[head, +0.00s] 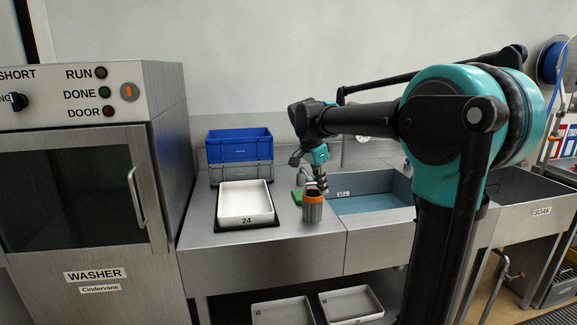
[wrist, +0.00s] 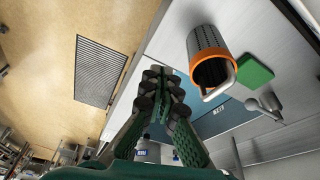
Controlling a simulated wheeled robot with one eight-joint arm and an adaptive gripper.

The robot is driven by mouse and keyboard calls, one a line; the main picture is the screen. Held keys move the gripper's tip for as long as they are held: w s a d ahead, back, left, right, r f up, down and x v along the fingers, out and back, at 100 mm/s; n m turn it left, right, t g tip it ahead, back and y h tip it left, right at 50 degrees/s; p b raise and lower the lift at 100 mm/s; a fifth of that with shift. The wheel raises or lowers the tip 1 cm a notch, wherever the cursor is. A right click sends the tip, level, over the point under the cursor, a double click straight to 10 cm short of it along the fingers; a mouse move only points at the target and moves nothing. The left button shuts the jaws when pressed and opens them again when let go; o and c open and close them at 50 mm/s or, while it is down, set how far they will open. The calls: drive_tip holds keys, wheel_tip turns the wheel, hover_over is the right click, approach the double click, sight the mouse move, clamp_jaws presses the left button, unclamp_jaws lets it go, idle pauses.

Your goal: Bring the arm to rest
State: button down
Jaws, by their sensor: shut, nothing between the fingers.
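My arm, teal and black, reaches from the right side of the head view over the counter. My gripper (head: 320,182) is shut and empty, pointing down just above a dark mesh cup with an orange rim (head: 313,207). In the wrist view my gripper's fingers (wrist: 165,78) are together with nothing between them. The cup (wrist: 208,62) shows there to their right, apart from them, with a pale handle at its rim. In the head view I cannot tell the exact gap between gripper and cup.
A white tray marked 24 (head: 244,201) lies on a dark mat on the counter. Blue and grey crates (head: 239,145) stand behind it. A green block (head: 298,196) is beside the cup. The basin (head: 370,196) is to the right, the washer (head: 80,190) at left with its door shut.

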drive_tip(key=s+d+f+n+t+y, duration=0.1)
drive_tip(key=s+f+n, duration=0.3)
drive_tip(key=s+f, duration=0.4)
drive_tip(key=s+d+f+n+y, duration=0.1)
drive_tip(key=s+d+f+n, duration=0.3)
drive_tip(key=s+f, duration=0.4)
drive_tip(key=s+d+f+n+t+y, duration=0.1)
drive_tip(key=s+d+f+n, duration=0.2)
drive_tip(key=s+f, duration=0.5)
drive_tip(key=shift+s+d+f+n+t, duration=0.2)
drive_tip(key=shift+f+n+t, duration=0.1)
drive_tip(key=shift+n, duration=0.4)
